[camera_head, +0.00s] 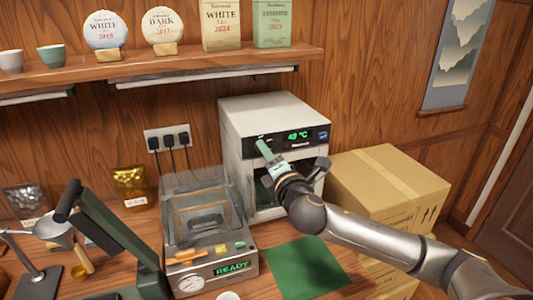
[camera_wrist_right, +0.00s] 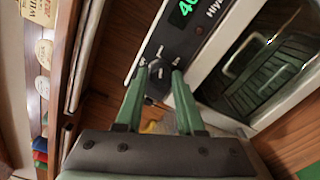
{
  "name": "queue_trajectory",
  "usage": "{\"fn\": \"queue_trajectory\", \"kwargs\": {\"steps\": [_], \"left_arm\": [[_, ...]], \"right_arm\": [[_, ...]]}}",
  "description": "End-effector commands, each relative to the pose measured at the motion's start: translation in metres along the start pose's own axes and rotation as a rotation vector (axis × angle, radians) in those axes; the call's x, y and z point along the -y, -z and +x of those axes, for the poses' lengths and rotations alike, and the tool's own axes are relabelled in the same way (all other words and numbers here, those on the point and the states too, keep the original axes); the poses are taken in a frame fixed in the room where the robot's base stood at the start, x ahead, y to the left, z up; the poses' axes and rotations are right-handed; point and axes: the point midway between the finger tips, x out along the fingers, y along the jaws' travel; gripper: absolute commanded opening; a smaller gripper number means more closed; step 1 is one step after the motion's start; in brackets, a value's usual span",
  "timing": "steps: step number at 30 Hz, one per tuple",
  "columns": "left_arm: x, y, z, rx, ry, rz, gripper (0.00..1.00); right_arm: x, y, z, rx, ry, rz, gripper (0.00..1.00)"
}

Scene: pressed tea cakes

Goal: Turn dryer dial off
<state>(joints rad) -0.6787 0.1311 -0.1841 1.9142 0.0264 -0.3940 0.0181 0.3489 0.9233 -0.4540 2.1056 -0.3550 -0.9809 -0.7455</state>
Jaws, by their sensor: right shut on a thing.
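The dryer (camera_head: 284,110) is a white box with a dark control panel on its front and a green display (camera_head: 299,135) reading about 40 °C. My right gripper (camera_head: 262,147) reaches the left part of this panel, and its green fingers hide the dial in the head view. In the right wrist view, the dial (camera_wrist_right: 155,69) is a small dark knob with white marks around it. My right gripper (camera_wrist_right: 156,72) is shut on the dial, one finger on each side. The pointer setting is too small to read. My left gripper is not in view.
A clear-sided machine (camera_head: 211,262) with a READY display stands left of the dryer. A dark green lever device (camera_head: 105,232) is nearer left. Cardboard boxes (camera_head: 385,183) stand to the right. A green mat (camera_head: 305,268) lies in front. A shelf (camera_head: 200,66) with tea cakes runs above.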

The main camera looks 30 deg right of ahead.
Motion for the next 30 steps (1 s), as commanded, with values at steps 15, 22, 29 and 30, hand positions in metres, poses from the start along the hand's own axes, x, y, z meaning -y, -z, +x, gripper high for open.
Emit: {"fn": "queue_trajectory", "kwargs": {"steps": [15, 22, 29, 30], "left_arm": [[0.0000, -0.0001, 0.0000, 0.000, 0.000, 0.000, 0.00], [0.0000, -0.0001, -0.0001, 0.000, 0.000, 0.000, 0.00], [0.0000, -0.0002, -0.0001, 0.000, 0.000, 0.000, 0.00], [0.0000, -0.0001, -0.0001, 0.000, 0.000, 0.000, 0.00]], "right_arm": [[-0.0009, -0.0009, 0.0003, 0.003, -0.001, -0.493, 0.00], [-0.0010, -0.0007, 0.0003, 0.002, -0.002, -0.711, 0.00], [-0.0009, -0.0008, 0.0003, 0.003, -0.001, -0.908, 0.00], [-0.0009, -0.0009, 0.0003, 0.003, -0.001, -0.938, 0.00]]}}
